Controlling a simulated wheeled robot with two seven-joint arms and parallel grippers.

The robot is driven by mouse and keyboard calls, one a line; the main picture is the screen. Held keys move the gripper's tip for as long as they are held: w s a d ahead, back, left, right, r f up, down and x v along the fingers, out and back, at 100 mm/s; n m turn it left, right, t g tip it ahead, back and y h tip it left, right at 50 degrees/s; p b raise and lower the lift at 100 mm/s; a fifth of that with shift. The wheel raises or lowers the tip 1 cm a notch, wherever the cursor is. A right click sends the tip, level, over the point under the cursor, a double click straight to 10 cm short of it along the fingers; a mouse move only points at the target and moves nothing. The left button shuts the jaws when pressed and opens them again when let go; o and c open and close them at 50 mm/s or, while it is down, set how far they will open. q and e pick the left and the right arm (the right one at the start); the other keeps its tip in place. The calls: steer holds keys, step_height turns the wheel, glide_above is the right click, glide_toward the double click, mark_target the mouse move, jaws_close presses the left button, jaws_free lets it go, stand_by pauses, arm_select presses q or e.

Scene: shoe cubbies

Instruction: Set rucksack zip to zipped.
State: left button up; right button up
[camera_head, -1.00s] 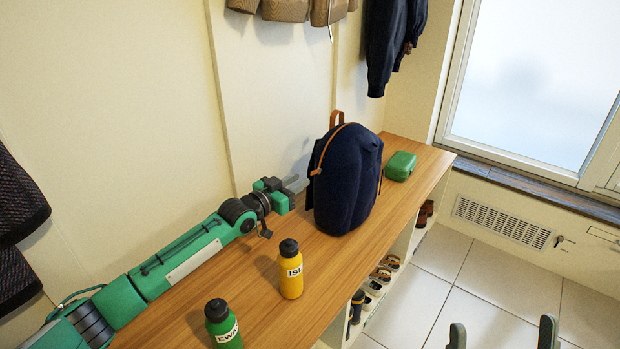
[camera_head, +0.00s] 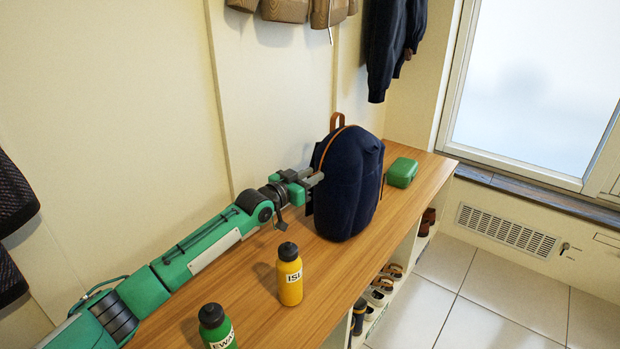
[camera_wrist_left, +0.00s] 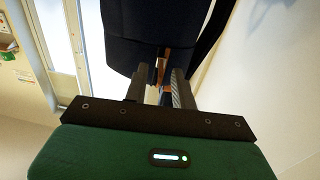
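The navy rucksack (camera_head: 350,190) stands upright on the wooden bench, with a tan top loop and a tan strip along its left edge. It fills the top of the left wrist view (camera_wrist_left: 160,25). My left gripper (camera_head: 316,180) is at the rucksack's left side. In the left wrist view its two fingers (camera_wrist_left: 160,85) stand apart, with a small tan tab (camera_wrist_left: 164,68) between or just beyond their tips. I cannot tell whether they touch it. The zip's run and state cannot be made out. My right gripper is out of view.
A yellow bottle (camera_head: 289,276) and a green bottle (camera_head: 216,327) stand on the bench (camera_head: 255,315) in front of my left arm. A green box (camera_head: 402,172) lies right of the rucksack. Shoes (camera_head: 382,287) sit in cubbies below. The wall is close behind.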

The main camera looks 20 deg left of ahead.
arm_select(q)
jaws_close()
stand_by(1.3)
